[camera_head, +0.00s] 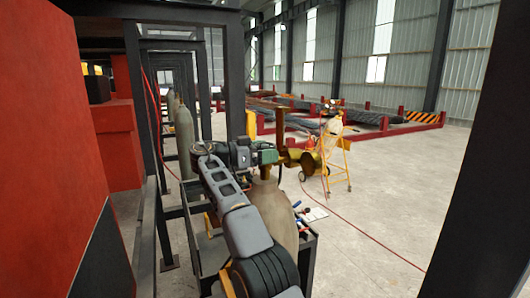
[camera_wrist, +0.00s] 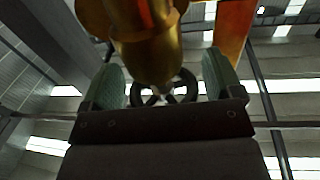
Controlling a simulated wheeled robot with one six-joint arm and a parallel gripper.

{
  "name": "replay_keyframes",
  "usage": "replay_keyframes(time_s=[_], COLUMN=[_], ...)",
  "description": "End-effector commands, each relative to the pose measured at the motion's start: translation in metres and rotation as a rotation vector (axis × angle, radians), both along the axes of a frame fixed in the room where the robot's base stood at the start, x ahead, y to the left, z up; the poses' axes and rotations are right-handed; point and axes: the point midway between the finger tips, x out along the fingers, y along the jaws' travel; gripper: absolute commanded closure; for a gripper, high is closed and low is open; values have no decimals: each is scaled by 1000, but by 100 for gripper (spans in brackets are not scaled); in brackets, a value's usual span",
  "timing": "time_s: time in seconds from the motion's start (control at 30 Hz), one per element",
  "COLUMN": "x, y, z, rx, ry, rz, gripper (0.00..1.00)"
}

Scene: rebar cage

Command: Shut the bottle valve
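The gas bottle (camera_head: 277,212) is a beige-grey cylinder standing upright, partly hidden behind my arm in the head view. A brass valve (camera_head: 292,156) sits at its top. My gripper (camera_head: 266,155) is level with the valve, at its left side. In the wrist view the brass valve body (camera_wrist: 150,55) hangs large at the top centre. Behind it shows a black spoked handwheel (camera_wrist: 182,90), partly covered by the brass. The green finger pads of my gripper (camera_wrist: 163,80) stand apart, one on each side of the wheel, with narrow gaps showing. The gripper looks open.
A dark steel frame and red cabinets (camera_head: 118,145) stand close on the left. Another grey cylinder (camera_head: 184,140) stands behind. A yellow trolley (camera_head: 335,160) and a red hose (camera_head: 375,238) are at right. A dark post (camera_head: 480,200) is near at right; open floor lies between.

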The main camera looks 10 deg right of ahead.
Motion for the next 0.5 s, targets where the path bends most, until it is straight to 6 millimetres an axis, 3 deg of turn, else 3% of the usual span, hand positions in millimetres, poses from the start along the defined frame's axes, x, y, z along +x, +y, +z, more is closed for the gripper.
replay_keyframes(time_s=[0.1,0.5], x=[0,0], y=[0,0], z=[-1,-2], rx=[1,2], ry=[2,3], rz=[0,5], gripper=[4,4])
